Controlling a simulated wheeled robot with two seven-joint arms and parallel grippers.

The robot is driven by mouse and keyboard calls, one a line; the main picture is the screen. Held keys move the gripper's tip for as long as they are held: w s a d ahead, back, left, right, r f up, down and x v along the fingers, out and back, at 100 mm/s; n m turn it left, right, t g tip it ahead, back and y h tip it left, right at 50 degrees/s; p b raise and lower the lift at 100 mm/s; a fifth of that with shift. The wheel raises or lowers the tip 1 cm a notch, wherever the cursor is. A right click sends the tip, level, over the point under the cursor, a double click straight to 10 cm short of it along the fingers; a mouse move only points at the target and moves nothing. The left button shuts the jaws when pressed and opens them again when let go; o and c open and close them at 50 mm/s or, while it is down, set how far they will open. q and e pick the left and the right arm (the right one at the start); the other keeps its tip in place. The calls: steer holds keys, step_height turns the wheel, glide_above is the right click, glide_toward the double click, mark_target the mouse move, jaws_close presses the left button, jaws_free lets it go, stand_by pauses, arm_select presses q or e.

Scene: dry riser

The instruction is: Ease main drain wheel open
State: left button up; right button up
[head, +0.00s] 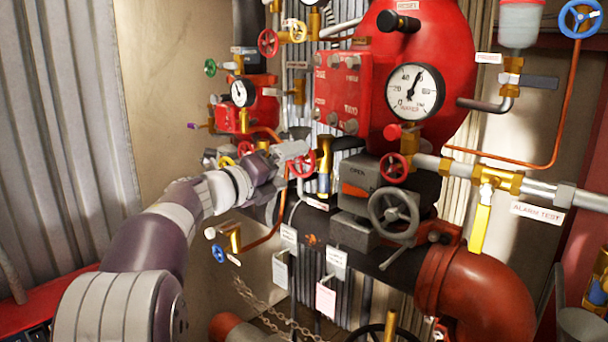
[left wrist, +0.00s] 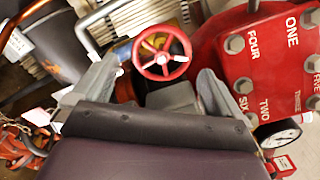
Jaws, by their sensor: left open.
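A small red handwheel (head: 303,164) on a brass valve is just beyond my left gripper (head: 290,152) in the head view. In the left wrist view the red handwheel (left wrist: 162,53) faces the camera, with a pale hub and spokes. It lies between and ahead of the two fingers of my left gripper (left wrist: 155,85), which are apart and empty. No contact with the wheel shows. I cannot read a main drain label on any wheel, so I cannot tell which one it names. My right gripper is not in view.
A red plate with bolts (head: 340,92) stands close right of the gripper. A grey gearbox handwheel (head: 394,212), another red handwheel (head: 394,168), a yellow lever (head: 480,222) and a pressure gauge (head: 414,91) are further right. Hanging tags (head: 326,300) and pipes lie below.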

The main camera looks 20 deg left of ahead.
mark_target(298, 159)
arm_select(q)
steer(key=b+v, duration=0.1)
steer(key=v, duration=0.5)
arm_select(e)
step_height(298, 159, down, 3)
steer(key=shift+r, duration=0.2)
arm_select(q)
steer(key=w+d+m+p, duration=0.1)
steer(key=w+m+p, duration=0.2)
steer(key=w+d+m+p, duration=0.1)
steer(key=w+m+p, duration=0.2)
steer(key=w+d+r+m+p, duration=0.1)
steer(key=w+m+p, duration=0.2)
steer(key=w, duration=0.1)
steer(key=shift+w+d+f, duration=0.2)
steer(key=shift+w, duration=0.15)
steer(key=c, duration=0.9)
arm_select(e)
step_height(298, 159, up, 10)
